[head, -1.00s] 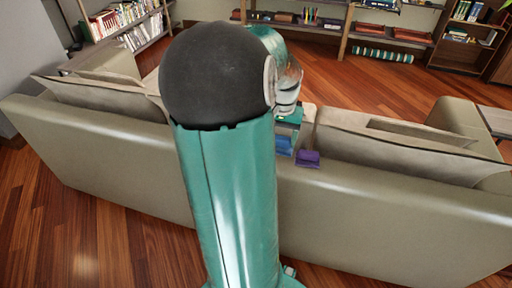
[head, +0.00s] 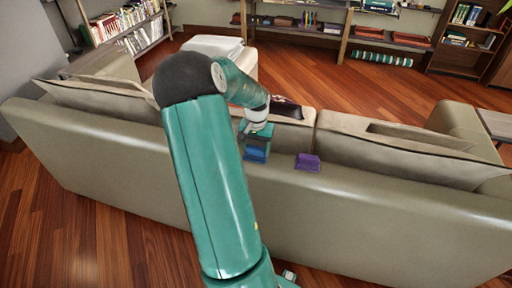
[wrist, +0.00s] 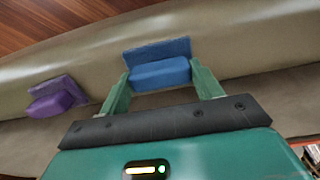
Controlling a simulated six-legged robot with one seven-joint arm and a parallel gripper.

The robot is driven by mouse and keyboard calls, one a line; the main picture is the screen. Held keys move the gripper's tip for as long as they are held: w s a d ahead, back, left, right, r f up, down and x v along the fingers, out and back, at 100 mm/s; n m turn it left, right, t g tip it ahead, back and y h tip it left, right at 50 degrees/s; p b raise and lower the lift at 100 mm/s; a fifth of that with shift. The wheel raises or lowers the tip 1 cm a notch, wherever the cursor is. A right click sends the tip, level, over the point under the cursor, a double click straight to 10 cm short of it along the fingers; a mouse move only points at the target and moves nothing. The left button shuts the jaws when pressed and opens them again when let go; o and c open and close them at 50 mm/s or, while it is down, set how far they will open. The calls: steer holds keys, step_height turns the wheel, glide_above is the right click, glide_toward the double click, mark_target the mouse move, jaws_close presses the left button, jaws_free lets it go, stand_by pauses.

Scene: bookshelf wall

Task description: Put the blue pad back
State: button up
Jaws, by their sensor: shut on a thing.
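The blue pad (head: 256,155) is a flat plate with a thicker block on it. It is at the top of the sofa's backrest, left of the purple pad, in the head view. My gripper (head: 257,138) is above and behind it. In the wrist view my gripper (wrist: 160,78) is shut on the blue pad (wrist: 158,52), with a green finger at each side of the block. I cannot tell whether the pad touches the backrest.
A similar purple pad (head: 307,162) sits on the top edge of the sofa's backrest (head: 390,205); it also shows in the wrist view (wrist: 55,97). Sofa cushions (head: 390,148) lie beyond. Bookshelves stand along the far wall. The backrest top right of the purple pad is clear.

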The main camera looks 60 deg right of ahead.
mark_target(256, 148)
steer(key=shift+f, duration=0.2)
steer(key=o, duration=1)
steer(key=shift+o, duration=0.2)
steer(key=shift+r, duration=0.1)
step_height(256, 148, up, 12)
steer(key=w+a+r+n+t, duration=0.1)
steer(key=w+a+r+n, duration=0.2)
steer(key=a, duration=0.5)
steer(key=w+a+r+n+t, duration=0.1)
steer(key=w+a+r+n, duration=0.2)
steer(key=a, duration=0.6)
steer(key=w+a+r+n+t, duration=0.1)
steer(key=w+a+r, duration=0.2)
steer(key=w+a, duration=0.35)
steer(key=s+a+r+n+t, duration=0.1)
steer(key=s+a+n, duration=0.3)
steer(key=a, duration=0.8)
steer(key=s+a+r+n+t, duration=0.1)
steer(key=s+a+n, duration=0.3)
steer(key=a, duration=0.9)
steer(key=shift+s+a+r+n, duration=0.25)
steer(key=shift+s+a+n, duration=0.1)
steer(key=shift+n, duration=0.25)
